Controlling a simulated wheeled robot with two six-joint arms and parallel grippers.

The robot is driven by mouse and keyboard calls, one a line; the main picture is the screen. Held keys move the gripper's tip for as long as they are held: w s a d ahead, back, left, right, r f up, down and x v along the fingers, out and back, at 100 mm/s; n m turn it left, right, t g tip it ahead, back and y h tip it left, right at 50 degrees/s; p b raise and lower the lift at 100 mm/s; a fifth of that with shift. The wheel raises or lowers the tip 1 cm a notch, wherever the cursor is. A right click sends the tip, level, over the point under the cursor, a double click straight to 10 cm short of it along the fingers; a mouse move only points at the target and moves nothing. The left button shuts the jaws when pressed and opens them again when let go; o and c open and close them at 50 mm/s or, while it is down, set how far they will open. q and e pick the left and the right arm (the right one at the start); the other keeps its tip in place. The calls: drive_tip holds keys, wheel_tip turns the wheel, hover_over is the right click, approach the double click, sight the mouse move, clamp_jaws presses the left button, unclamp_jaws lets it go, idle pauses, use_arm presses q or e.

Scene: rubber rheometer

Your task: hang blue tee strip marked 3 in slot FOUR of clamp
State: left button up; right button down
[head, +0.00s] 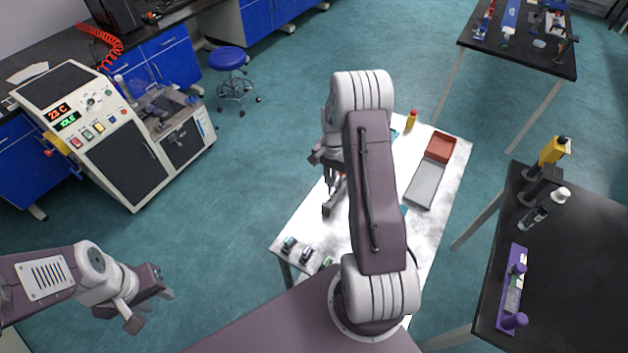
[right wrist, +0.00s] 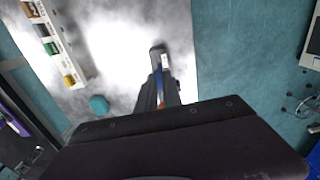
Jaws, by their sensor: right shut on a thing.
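My right gripper (right wrist: 160,82) is shut on a narrow blue piece (right wrist: 159,74) with a white patch, which I take for the blue tee strip. Its mark is unreadable. In the head view my right gripper (head: 333,188) is over the white table, partly hidden by my own arm. In the right wrist view a pale bar with several coloured pieces (right wrist: 59,50) lies left of the gripper, apart from it. I cannot tell whether it is the clamp, and no slot number is legible. My left gripper (head: 151,309) is open and empty, away from the table.
Small dark pieces (head: 305,254) sit by the white table's (head: 400,240) near edge. A red tray (head: 440,148), a grey tray (head: 425,184) and a yellow bottle (head: 411,120) are on its far part. The rheometer (head: 125,155) stands left; a black table (head: 570,270) stands right.

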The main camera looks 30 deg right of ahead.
drive_tip(key=shift+s+d+f, duration=0.1)
drive_tip(key=shift+d, duration=0.2)
drive_tip(key=shift+a, duration=0.1)
drive_tip(key=b, duration=0.3)
approach(330, 196)
drive_tip(key=s+a+f, duration=0.1)
drive_tip(key=s, duration=0.1)
drive_tip(key=shift+w, duration=0.2)
drive_tip(key=shift+a+r+p, duration=0.1)
drive_tip(key=shift+p, duration=0.25)
idle(0.4)
drive_tip(key=shift+f+b, duration=2.1)
drive_tip(key=shift+f, duration=0.85)
